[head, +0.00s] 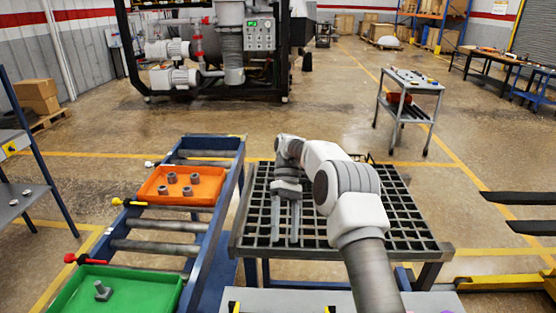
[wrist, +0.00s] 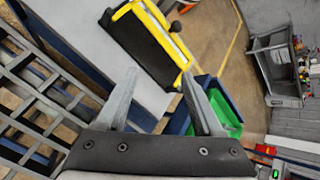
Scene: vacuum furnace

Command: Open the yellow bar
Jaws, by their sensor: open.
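My gripper (head: 284,240) points down over the black grated table (head: 400,240), to the right of the conveyor and apart from the bar. Its two fingers are spread with nothing between them. In the wrist view the open fingers (wrist: 157,82) show against a yellow-and-black part (wrist: 150,42); I cannot tell whether it belongs to my own base. The small yellow bar cannot be made out there.
A red bar (head: 85,258) and a white bar (head: 152,164) stick out from the same conveyor side. A green tray (head: 135,292) holds a bolt; the orange tray holds several metal parts. A wheeled cart (head: 412,85) stands at the back right. Open floor lies behind the conveyor.

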